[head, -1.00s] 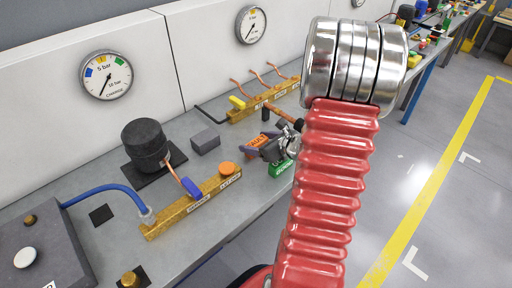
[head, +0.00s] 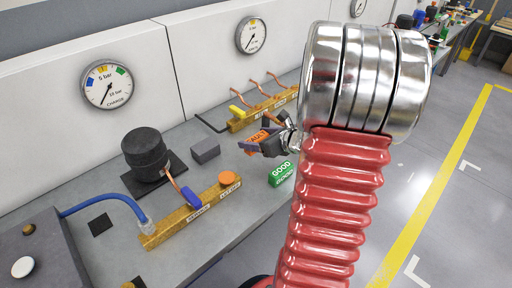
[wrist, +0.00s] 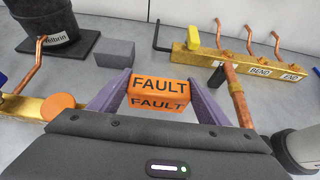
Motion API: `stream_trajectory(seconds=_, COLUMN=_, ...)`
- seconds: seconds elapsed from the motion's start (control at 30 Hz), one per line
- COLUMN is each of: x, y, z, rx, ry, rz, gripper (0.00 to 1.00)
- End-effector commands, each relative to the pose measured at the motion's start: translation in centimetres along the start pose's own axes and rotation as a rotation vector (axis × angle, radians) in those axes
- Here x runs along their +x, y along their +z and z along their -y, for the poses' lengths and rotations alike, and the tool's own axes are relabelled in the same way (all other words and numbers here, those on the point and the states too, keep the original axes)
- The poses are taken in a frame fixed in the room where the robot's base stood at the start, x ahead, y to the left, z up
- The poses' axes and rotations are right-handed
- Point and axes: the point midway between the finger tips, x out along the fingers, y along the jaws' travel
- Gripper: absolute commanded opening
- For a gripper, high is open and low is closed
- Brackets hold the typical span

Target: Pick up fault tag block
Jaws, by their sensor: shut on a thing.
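The fault tag block (wrist: 158,92) is orange with black "FAULT" lettering. In the wrist view it sits between the two purple-grey fingers of my gripper (wrist: 163,98), which are shut on it. In the head view the block (head: 256,138) shows partly behind the fingers of my gripper (head: 264,139). It appears held above the bench, near the green block. The far side of the block is hidden.
A green "GOOD" block (head: 281,174) stands on the bench close by. A grey block (head: 206,150), a black compressor (head: 146,152) and a yellow manifold bar (head: 192,212) with an orange cap lie left. Another manifold (head: 265,106) with copper pipes stands behind.

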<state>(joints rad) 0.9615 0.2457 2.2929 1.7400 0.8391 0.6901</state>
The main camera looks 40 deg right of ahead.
Motion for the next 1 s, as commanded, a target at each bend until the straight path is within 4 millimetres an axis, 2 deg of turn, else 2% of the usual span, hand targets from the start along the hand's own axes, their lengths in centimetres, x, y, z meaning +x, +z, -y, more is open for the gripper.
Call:
stream_trajectory(seconds=0.1, x=-0.9, y=1.6, z=0.0, rx=-0.004, ry=-0.001, rz=0.002, gripper=0.48)
stream_trajectory(seconds=0.3, x=-1.8, y=3.3, z=0.0, rx=-0.002, ry=0.0, rz=0.002, gripper=0.48)
stream_trajectory(seconds=1.0, x=-1.9, y=3.5, z=-0.1, rx=0.0, ry=0.001, rz=0.0, gripper=0.48)
